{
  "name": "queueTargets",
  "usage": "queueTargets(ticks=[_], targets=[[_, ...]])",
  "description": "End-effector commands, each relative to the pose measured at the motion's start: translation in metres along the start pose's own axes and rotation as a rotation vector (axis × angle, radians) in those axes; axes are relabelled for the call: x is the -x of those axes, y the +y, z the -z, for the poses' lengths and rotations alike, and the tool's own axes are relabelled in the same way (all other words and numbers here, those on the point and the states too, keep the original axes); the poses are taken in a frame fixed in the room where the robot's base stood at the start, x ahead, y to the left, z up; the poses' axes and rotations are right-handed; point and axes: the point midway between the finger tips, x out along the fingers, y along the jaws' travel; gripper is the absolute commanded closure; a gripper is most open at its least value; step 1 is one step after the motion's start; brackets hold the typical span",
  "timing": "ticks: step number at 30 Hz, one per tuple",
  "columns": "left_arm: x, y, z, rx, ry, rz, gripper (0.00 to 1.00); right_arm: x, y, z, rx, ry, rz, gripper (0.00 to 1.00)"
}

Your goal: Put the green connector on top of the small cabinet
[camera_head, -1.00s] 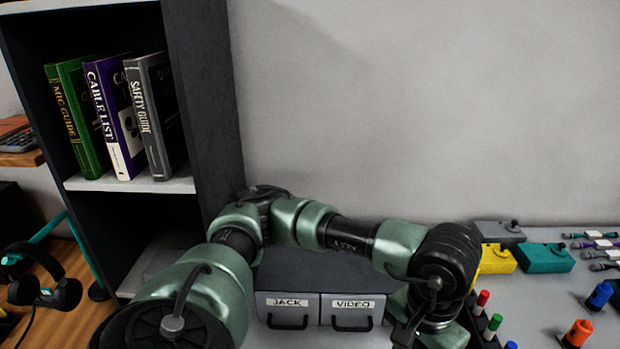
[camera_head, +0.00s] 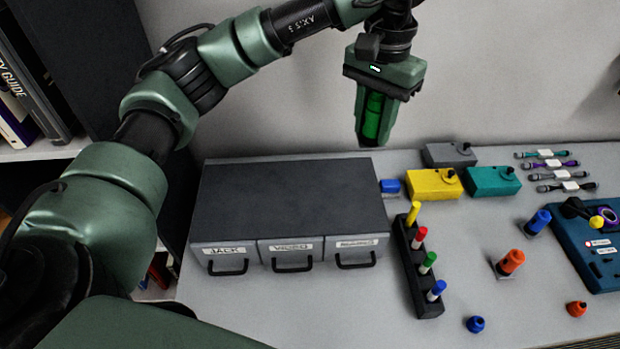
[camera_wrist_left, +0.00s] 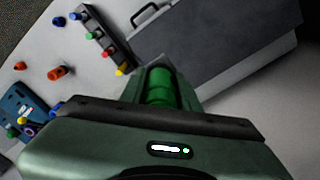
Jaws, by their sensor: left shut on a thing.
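My left gripper (camera_head: 372,118) is shut on the green connector (camera_head: 373,112) and holds it in the air, up behind the right end of the small cabinet in the head view. The connector also shows between the fingers in the left wrist view (camera_wrist_left: 159,88). The small cabinet (camera_head: 285,195) is a dark, low box with a bare flat top and light drawers labelled JACK, VIDEO and a third label that is hard to read. Its top also shows in the left wrist view (camera_wrist_left: 225,45). My right gripper is not in view.
Right of the cabinet stand a black rack (camera_head: 420,275) with coloured pegs and yellow (camera_head: 433,186), teal (camera_head: 492,181) and grey (camera_head: 450,154) boxes. A blue connector (camera_head: 390,187) is close to the cabinet's right side. Orange (camera_head: 510,262) and blue (camera_head: 537,222) connectors stand farther right.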

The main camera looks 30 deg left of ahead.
Motion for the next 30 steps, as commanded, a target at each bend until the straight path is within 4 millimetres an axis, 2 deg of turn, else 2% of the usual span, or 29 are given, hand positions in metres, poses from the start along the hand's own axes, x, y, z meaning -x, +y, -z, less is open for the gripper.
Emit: queueTargets(ticks=[2,8,15,18,26,30], targets=[[-0.01,0.001,0.0,-0.005,-0.007,-0.001,1.0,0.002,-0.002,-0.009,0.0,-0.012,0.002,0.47],[-0.06,0.001,-0.002,-0.002,-0.012,-0.002,1.0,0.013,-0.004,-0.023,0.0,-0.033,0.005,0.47],[-0.12,0.0,-0.002,0.0,-0.009,0.0,1.0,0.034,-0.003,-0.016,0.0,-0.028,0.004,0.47],[-0.141,0.0,-0.002,0.0,-0.007,0.0,1.0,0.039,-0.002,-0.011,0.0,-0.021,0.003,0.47],[-0.163,0.0,-0.001,-0.001,-0.003,0.0,1.0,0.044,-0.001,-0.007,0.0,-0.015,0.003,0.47],[-0.181,0.001,-0.001,0.0,-0.007,-0.001,1.0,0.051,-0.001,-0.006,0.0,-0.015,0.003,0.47]])
